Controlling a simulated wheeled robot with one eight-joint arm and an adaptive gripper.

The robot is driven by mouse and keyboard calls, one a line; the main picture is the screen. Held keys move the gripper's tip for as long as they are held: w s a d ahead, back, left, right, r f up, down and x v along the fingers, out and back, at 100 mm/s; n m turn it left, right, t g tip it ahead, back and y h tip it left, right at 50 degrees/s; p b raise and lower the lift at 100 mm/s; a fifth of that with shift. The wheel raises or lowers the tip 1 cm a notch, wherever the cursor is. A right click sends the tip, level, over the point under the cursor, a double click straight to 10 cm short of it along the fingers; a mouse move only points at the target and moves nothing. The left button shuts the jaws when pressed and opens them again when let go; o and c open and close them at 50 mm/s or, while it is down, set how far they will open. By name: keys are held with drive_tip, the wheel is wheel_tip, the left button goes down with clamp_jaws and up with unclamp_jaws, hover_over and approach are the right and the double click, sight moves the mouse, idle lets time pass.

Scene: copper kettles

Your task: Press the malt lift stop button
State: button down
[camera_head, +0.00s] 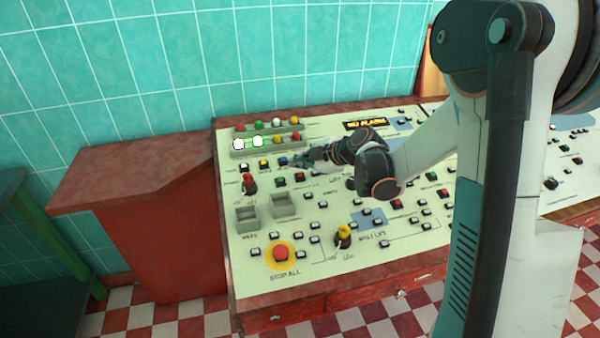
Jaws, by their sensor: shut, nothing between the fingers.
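The control panel (300,240) is a pale sloping console top with many small buttons. A label that seems to read "MALT LIFT" (372,238) is on its lower middle part, beside a yellow-topped lever (344,233). Small dark-framed buttons surround that label, including a red one (397,204) above and to its right. I cannot read which button is the malt lift stop. My gripper (294,160) is shut and empty over the upper left of the panel, near a blue button (283,160). Whether it touches the panel is unclear. My arm hides part of the panel's middle and right.
A large red STOP ALL button (280,253) on a yellow disc sits at the lower left. A red-topped lever (249,183) stands up at the left. Rows of indicator lamps (258,142) and a lit sign (366,124) line the back. A green-legged table (60,235) stands at far left.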

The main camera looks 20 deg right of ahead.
drive_tip(key=r, duration=0.1)
drive_tip(key=r+p, duration=0.1)
drive_tip(key=r, duration=0.1)
drive_tip(key=shift+s+p, duration=0.3)
idle(1.2)
